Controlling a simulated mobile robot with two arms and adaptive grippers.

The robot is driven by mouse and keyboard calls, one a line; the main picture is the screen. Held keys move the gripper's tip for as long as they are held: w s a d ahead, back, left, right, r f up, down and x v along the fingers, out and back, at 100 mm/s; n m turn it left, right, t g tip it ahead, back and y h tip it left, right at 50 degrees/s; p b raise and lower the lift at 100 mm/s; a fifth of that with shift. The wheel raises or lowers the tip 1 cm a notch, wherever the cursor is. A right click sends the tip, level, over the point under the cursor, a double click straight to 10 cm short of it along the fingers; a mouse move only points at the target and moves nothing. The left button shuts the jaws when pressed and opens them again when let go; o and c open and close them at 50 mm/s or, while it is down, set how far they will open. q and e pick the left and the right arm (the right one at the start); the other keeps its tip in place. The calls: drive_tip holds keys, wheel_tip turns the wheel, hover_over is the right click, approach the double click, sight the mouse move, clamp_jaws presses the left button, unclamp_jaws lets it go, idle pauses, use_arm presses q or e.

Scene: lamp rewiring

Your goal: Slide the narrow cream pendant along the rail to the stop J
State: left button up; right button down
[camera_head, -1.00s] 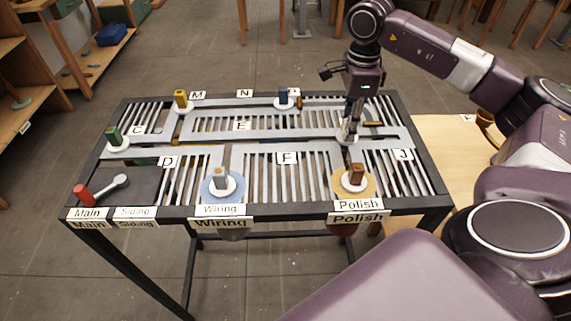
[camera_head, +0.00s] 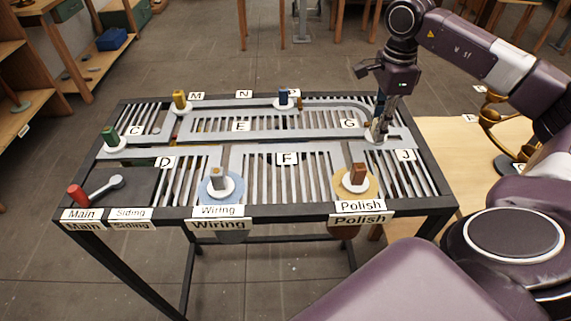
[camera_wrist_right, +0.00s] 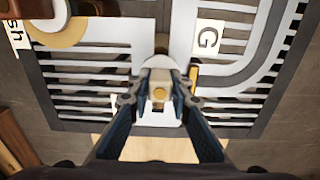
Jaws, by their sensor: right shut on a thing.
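My right gripper (camera_head: 379,136) points down at the right end of the table's middle rail (camera_head: 320,137). In the right wrist view, its two fingers (camera_wrist_right: 160,95) are shut on the narrow cream pendant (camera_wrist_right: 160,88), which has a yellowish round top. In the head view the gripper mostly hides the pendant; a pale round base (camera_head: 377,140) shows below the fingertips. The plate J (camera_head: 404,155) lies just right of and nearer than the gripper. The plate G (camera_head: 349,124) lies to its left. My left gripper is not in view.
Handles on white discs stand elsewhere: green (camera_head: 110,136), yellow (camera_head: 179,99), blue (camera_head: 283,96), grey at Wiring (camera_head: 216,178) and brown at Polish (camera_head: 357,174). A red-ended lever (camera_head: 100,189) is at front left. A wooden side table (camera_head: 440,150) with a brass lamp (camera_head: 489,115) stands at right.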

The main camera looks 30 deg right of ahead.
drive_tip(key=shift+s+d+f+b, duration=0.1)
drive_tip(key=shift+s+d+b, duration=0.2)
drive_tip(key=shift+d, duration=0.2)
drive_tip(key=shift+s+d+b, duration=0.15)
drive_tip(key=shift+s+d, duration=0.1)
drive_tip(key=shift+d, duration=0.25)
drive_tip(key=s+d, duration=0.1)
drive_tip(key=s+d+b, duration=0.1)
drive_tip(key=d, duration=0.1)
drive_tip(key=c, duration=1.7)
unclamp_jaws()
